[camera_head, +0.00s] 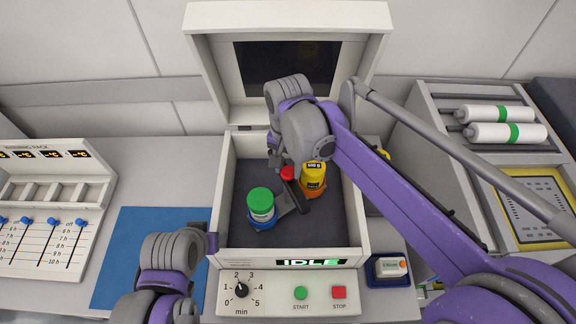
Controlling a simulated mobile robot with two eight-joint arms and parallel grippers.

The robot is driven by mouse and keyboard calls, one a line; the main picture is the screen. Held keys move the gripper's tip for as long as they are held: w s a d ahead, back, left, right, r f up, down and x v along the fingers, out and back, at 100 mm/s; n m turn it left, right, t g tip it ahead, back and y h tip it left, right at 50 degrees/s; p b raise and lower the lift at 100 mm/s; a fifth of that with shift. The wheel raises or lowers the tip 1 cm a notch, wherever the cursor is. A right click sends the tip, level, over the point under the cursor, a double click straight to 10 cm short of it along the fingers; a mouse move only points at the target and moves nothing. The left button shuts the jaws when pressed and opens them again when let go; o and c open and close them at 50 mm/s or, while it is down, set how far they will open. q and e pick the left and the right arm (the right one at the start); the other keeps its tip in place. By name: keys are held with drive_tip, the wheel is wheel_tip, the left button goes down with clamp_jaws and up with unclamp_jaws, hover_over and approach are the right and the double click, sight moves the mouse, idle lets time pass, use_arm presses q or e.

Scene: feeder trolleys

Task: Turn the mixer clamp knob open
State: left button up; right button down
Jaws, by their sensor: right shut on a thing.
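The mixer (228,200) stands with its lid (215,62) raised and its dark chamber open to view. Inside, a red clamp knob (288,173) sits near the middle, beside a dark rotor arm (294,201). A green-lidded jar (261,205) sits in a blue holder at the left, and a yellow-topped container (313,174) sits in an orange holder at the right. My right gripper (282,164) reaches down into the chamber and is shut on the red knob; its wrist hides part of it. My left gripper (212,243) is by the mixer's front left corner, its jaws unclear.
The mixer's front panel has a timer dial (241,290), a green START button (301,293), a red STOP button (339,292) and an IDLE display (310,262). A blue mat (135,250) lies left. A slider unit (50,215) and a roller rack (440,105) flank the mixer.

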sight(288, 171)
drive_tip(key=shift+n, duration=0.9)
drive_tip(key=shift+c, duration=1.9)
unclamp_jaws()
use_arm(q)
drive_tip(key=shift+w+r+p, duration=0.15)
drive_tip(key=shift+r+p, duration=0.15)
drive_tip(key=shift+r, duration=0.15)
use_arm(e)
wheel_tip(288, 171, up, 11)
drive_tip(key=shift+f, duration=0.1)
